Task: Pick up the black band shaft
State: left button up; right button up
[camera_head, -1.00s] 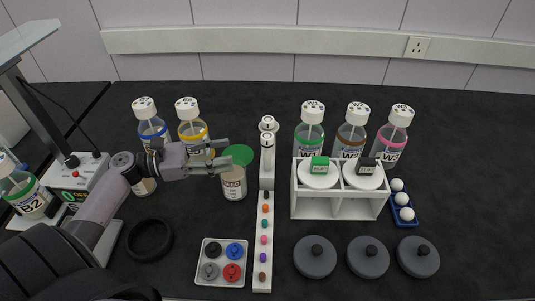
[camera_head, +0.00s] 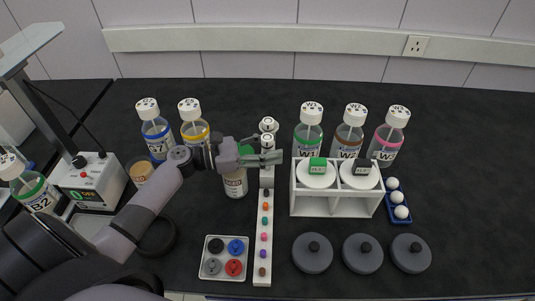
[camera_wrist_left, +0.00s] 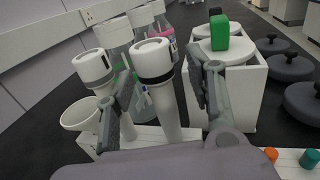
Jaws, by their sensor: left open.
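The black band shaft (camera_head: 267,141) is a white upright rod with a dark band under its thick head, at the back of a long white rack (camera_head: 264,204). In the left wrist view the black band shaft (camera_wrist_left: 153,62) stands between my open fingers, with a gap to the right finger. My left gripper (camera_head: 272,157) reaches it from the left and hides its lower part. The gripper's fingers also show in the left wrist view (camera_wrist_left: 163,105). A second white shaft (camera_wrist_left: 94,70) stands behind it, left in the wrist view. My right gripper is out of view.
Several coloured pegs stand along the rack's front part. A white stand (camera_head: 332,203) with two round lids is close on the right. A jar (camera_head: 235,184) sits under my left wrist. Capped bottles (camera_head: 308,133) stand behind. A tray (camera_head: 222,280) of coloured knobs lies in front.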

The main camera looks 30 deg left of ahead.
pick_arm(q)
jog(key=shift+c, duration=0.3)
grip_shut()
dwell(0.3)
